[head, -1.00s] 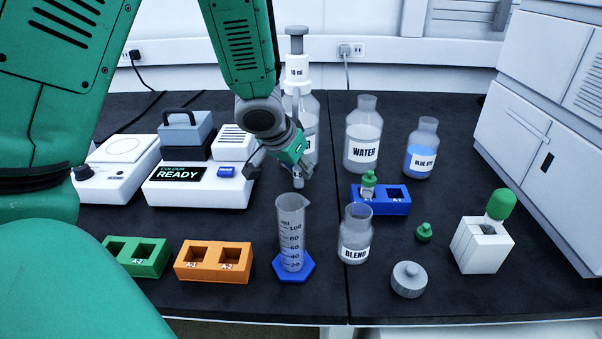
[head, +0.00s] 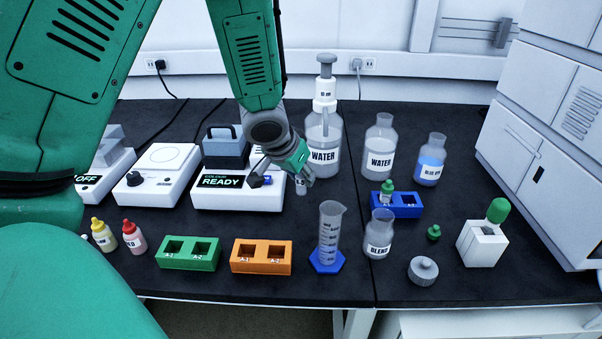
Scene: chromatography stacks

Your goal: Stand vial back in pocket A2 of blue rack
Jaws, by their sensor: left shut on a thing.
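My left gripper (head: 299,178) hangs in the middle of the head view, shut on a small clear vial (head: 300,188). It holds the vial roughly upright, above and behind the graduated cylinder and left of the blue rack. The blue rack (head: 408,213) stands at the right of the middle. A green-capped vial (head: 387,194) stands in its left pocket. Its right pocket looks empty, though the labels are too small to read surely. My right gripper is not in view.
A graduated cylinder (head: 330,235) and BLEND bottle (head: 378,240) stand in front. WATER bottles (head: 380,160) and a blue dye bottle (head: 430,168) stand behind the blue rack. Green (head: 188,264) and orange (head: 261,267) racks sit front left. A loose green cap (head: 433,233) lies right.

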